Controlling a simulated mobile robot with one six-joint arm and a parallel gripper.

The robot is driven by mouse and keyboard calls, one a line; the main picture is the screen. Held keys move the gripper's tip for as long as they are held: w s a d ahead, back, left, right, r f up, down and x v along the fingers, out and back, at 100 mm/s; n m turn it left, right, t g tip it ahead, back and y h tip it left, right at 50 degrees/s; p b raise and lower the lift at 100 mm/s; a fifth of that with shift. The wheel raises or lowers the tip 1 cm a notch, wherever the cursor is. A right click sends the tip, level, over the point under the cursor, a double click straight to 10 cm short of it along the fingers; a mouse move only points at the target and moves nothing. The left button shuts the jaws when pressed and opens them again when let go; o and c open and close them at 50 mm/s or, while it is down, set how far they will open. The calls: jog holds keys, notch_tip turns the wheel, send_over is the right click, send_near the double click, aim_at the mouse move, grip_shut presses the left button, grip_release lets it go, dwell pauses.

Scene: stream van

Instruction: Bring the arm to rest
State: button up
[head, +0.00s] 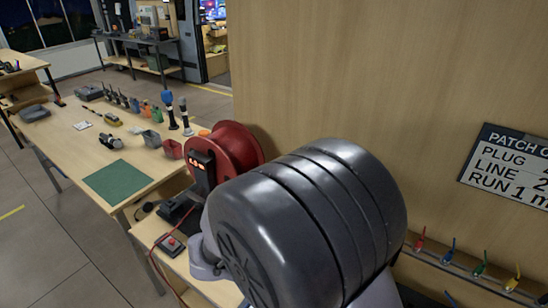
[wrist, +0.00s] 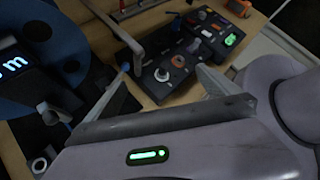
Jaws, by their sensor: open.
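My arm (head: 315,225) fills the lower middle of the head view, its large dark rounded link close to the camera. My gripper is hidden in the head view. In the wrist view my gripper (wrist: 165,87) is open, its two fingers apart with nothing seen between them. A green light glows on its body. Beyond the fingers lies a dark control box (wrist: 178,70) with knobs; I cannot tell how far off it is.
A red cable reel (head: 236,150) stands close behind my arm. A workbench (head: 90,165) with a green mat (head: 118,181) and several small tools stretches left. A wooden wall (head: 400,80) with a patch sign (head: 512,168) and coloured plugs stands right. Open floor (head: 45,255) shows at left.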

jog(key=s+r+m+t+y+b, duration=0.2)
jog(key=s+r+m+y, duration=0.2)
jog(key=m, duration=1)
jog(key=s+d+r+m+t+y+b, duration=0.1)
jog(key=s+r+m+y, duration=0.3)
jog(key=m+y, duration=0.4)
jog(key=s+m+t+b, duration=0.1)
jog(key=m, duration=0.5)
jog(key=shift+s+d+r+t+y, duration=0.15)
jog(key=shift+r+t+y, duration=0.15)
jog(key=shift+r+t, duration=0.1)
